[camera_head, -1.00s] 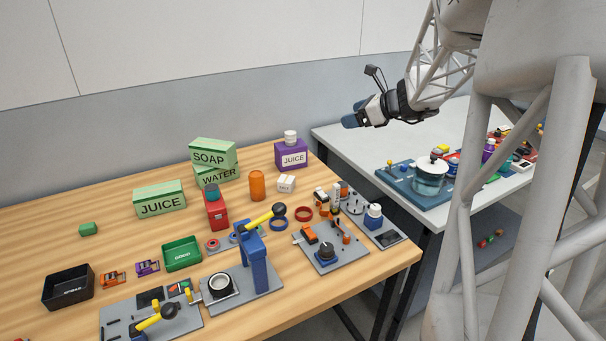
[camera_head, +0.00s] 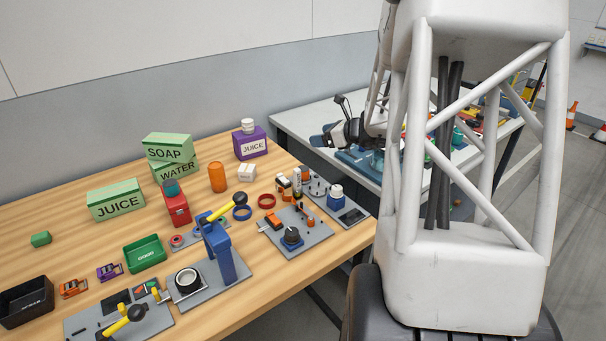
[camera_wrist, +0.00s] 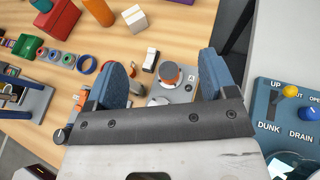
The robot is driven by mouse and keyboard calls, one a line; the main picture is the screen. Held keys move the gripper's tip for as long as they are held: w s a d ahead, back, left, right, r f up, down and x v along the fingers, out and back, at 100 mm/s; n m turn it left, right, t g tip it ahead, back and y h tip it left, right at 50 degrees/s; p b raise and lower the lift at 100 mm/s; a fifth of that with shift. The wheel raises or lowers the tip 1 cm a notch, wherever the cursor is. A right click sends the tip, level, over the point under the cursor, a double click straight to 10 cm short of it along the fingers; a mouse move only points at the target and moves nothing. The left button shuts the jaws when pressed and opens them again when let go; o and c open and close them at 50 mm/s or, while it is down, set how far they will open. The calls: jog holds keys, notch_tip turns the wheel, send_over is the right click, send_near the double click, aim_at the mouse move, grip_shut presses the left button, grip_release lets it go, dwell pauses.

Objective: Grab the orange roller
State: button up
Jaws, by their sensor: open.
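The orange roller (camera_head: 217,178) is a plain orange cylinder standing upright on the wooden table, in front of the wall and left of a small white box (camera_head: 246,172). In the wrist view an orange cylinder (camera_wrist: 98,10), which looks like the same roller, is cut by the top edge, beyond the left finger. My gripper (camera_head: 324,140) is over by the white table, well to the right of the roller and apart from it. In the wrist view my gripper (camera_wrist: 162,78) has its blue fingers spread with nothing held between them.
Blue and red rings (camera_head: 266,201) lie in front. A blue lever post (camera_head: 220,255) rises nearer me. A blue panel (camera_wrist: 285,110) lies on the white table.

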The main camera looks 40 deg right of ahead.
send_near(302, 168)
jog(key=shift+x, duration=0.9)
jog(key=shift+w+d, duration=0.15)
jog(key=shift+x, duration=1.25)
jog(key=shift+x, duration=2.6)
jog(key=shift+f, duration=0.15)
jog(key=c, duration=1.1)
jog(key=shift+r, duration=5)
